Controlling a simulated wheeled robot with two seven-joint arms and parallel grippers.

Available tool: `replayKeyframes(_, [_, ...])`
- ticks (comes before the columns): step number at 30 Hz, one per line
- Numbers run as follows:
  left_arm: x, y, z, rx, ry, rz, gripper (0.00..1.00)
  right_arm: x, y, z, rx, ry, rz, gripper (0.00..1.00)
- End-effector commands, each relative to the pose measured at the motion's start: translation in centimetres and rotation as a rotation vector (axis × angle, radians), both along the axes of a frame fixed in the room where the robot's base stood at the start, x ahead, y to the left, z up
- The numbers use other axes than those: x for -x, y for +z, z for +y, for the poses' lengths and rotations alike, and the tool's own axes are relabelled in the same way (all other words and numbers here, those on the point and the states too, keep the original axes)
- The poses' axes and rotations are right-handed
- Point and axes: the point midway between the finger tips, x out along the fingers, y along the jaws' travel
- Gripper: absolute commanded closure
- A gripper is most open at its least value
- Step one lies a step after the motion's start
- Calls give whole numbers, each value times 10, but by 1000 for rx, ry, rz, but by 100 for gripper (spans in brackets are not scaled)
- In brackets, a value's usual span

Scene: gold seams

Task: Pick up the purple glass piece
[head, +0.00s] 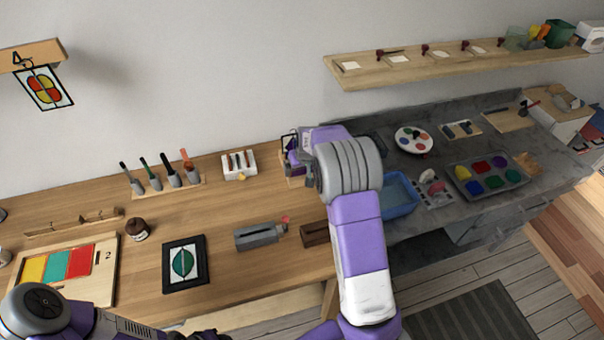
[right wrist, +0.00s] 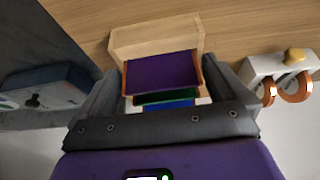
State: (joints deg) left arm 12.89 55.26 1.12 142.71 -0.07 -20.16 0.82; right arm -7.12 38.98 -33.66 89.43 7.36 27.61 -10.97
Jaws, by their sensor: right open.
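The purple glass piece (right wrist: 162,74) is a flat plate in a light wooden rack (right wrist: 155,38). In the right wrist view it lies between the two dark fingers of my right gripper (right wrist: 164,68), which is open, with one finger on each side. I cannot tell whether the fingers touch it. A green piece (right wrist: 166,97) and a blue piece (right wrist: 168,105) show in the same rack, closer to the gripper body. In the head view my right gripper (head: 298,162) hides most of the rack.
A white holder with orange rings (right wrist: 282,78) stands right of the rack in the wrist view. In the head view, a white tool block (head: 239,165), grey tool (head: 257,235) and blue basin (head: 398,194) are nearby. A shelf (head: 450,66) hangs above.

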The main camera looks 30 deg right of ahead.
Motion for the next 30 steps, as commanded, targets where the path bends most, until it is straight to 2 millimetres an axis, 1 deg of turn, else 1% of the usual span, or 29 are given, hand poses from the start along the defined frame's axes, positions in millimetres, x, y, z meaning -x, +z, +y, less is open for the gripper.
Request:
replayKeyframes(7, [0,0,0,0,0,0,57,-1,-1,0,-1,0,-1,0])
replayKeyframes(16, [0,0,0,0,0,0,57,-1,-1,0,-1,0,-1,46])
replayKeyframes(22, [0,0,0,0,0,0,57,-1,-1,0,0,0,-2,46])
replayKeyframes(24, [0,1,0,0,0,0,57,-1,3,0,0,0,-3,46])
replayKeyframes(26, [0,3,0,0,0,0,57,-2,9,0,0,0,-5,46])
replayKeyframes(29, [0,7,0,0,0,0,57,-2,26,1,0,1,-6,46])
replayKeyframes(30, [0,9,0,0,0,0,57,-3,35,0,0,2,-8,46])
